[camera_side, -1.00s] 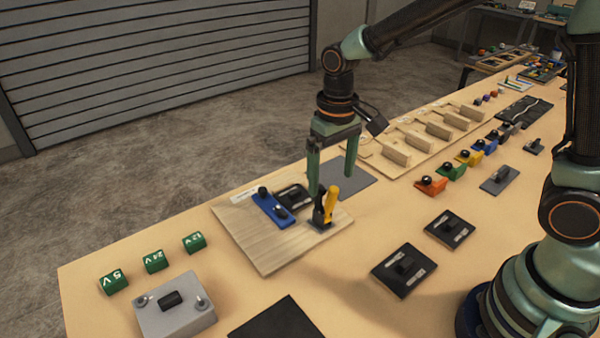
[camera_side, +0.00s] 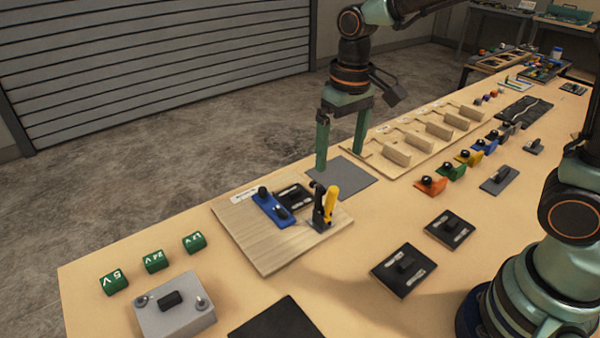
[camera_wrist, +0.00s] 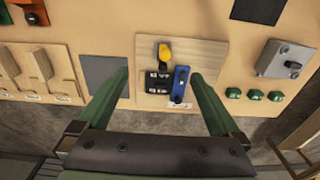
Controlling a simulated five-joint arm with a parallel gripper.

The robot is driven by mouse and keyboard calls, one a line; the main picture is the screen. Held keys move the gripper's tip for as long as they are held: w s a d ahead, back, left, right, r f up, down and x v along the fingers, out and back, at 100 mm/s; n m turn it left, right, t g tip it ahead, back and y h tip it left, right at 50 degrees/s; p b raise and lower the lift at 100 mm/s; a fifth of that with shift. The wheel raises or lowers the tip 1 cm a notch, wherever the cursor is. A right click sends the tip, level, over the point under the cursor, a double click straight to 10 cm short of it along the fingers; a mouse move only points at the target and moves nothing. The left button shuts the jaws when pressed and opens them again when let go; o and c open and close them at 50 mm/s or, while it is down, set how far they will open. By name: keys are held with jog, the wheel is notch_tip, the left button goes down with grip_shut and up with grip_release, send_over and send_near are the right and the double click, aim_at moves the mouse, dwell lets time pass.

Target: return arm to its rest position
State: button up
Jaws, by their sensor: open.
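My gripper (camera_side: 341,159) is open and empty, held in the air above the far edge of the table, over the grey square pad (camera_side: 342,178). In the wrist view its two green fingers (camera_wrist: 160,80) are spread wide with nothing between their tips. The wooden board (camera_side: 252,245) lies in front of it to the left, with a blue block (camera_side: 271,208), a black module (camera_side: 295,196) and an upright yellow-handled lever (camera_side: 330,205) on it. The board also shows in the wrist view (camera_wrist: 206,52), beyond the fingertips.
Green voltage blocks (camera_side: 155,261) and a grey switch box (camera_side: 178,312) are at the left. Wooden holders (camera_side: 430,131) and coloured connectors (camera_side: 450,172) run to the right. Black plates (camera_side: 404,269) lie nearer my base. Air above the board is free.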

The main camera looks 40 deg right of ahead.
jog(key=s+d+r+t, duration=0.5)
jog(key=s+d, duration=0.2)
jog(key=s, duration=0.1)
jog(key=shift+r, duration=0.3)
